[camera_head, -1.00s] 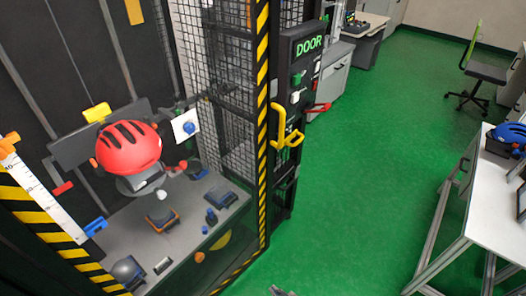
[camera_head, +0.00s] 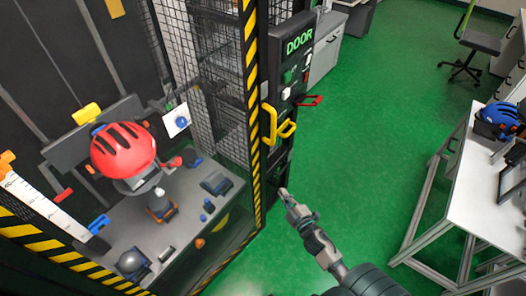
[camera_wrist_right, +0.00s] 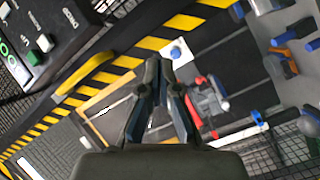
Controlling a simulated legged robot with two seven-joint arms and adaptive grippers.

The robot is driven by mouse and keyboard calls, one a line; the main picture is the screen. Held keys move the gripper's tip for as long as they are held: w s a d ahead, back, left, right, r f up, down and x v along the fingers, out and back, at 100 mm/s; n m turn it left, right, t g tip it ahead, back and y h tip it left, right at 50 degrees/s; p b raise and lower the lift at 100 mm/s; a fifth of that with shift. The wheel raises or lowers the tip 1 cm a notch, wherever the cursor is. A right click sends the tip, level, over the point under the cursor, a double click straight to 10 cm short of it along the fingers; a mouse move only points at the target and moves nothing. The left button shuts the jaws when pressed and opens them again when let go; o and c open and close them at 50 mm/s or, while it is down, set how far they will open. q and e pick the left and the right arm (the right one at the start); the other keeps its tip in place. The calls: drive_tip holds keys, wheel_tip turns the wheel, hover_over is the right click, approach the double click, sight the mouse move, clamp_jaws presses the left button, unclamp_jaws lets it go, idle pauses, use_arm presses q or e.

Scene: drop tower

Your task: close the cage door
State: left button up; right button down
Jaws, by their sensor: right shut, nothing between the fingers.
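The cage (camera_head: 215,90) has black mesh walls and a yellow-and-black striped edge (camera_head: 251,110). A yellow handle (camera_head: 275,128) is fixed beside this edge, below a dark panel marked DOOR (camera_head: 299,42). The yellow handle also shows at the upper left of the right wrist view (camera_wrist_right: 88,74). I cannot tell how far the door stands open. My right gripper (camera_head: 284,194) is shut and empty, below the yellow handle and apart from it in the picture. Its fingers (camera_wrist_right: 158,66) point toward the striped edges in the wrist view. My left gripper is not in view.
A red helmet (camera_head: 123,150) sits inside the cage above a grey base with several small items. A red handle (camera_head: 310,101) sticks out right of the panel. A white table (camera_head: 470,190) with a blue helmet (camera_head: 499,115) stands at the right. Green floor (camera_head: 380,120) between is clear.

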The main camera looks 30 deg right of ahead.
wheel_tip(320, 180, up, 6)
drive_tip(key=w+d+n+t+y+p, duration=0.1)
drive_tip(key=d+n+y+p, duration=0.15)
drive_tip(key=n, duration=0.35)
drive_tip(key=n+g+y+p, duration=0.1)
drive_tip(key=n+y+p, duration=0.3)
drive_tip(key=n+p, duration=0.1)
approach(256, 154)
drive_tip(key=x, duration=0.6)
drive_tip(key=shift+w+a, duration=0.1)
drive_tip(key=shift+a, duration=0.15)
drive_tip(key=shift+w+a, duration=0.2)
drive_tip(key=shift+w, duration=0.2)
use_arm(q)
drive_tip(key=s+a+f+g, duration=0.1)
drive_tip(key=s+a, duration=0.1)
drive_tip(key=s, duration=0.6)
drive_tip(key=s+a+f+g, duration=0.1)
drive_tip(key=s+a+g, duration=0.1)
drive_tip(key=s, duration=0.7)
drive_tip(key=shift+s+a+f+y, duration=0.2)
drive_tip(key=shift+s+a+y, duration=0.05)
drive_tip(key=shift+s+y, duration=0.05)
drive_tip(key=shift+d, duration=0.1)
use_arm(e)
drive_tip(key=shift+d, duration=0.15)
use_arm(q)
drive_tip(key=shift+b, duration=0.3)
use_arm(e)
drive_tip(key=shift+w, duration=0.1)
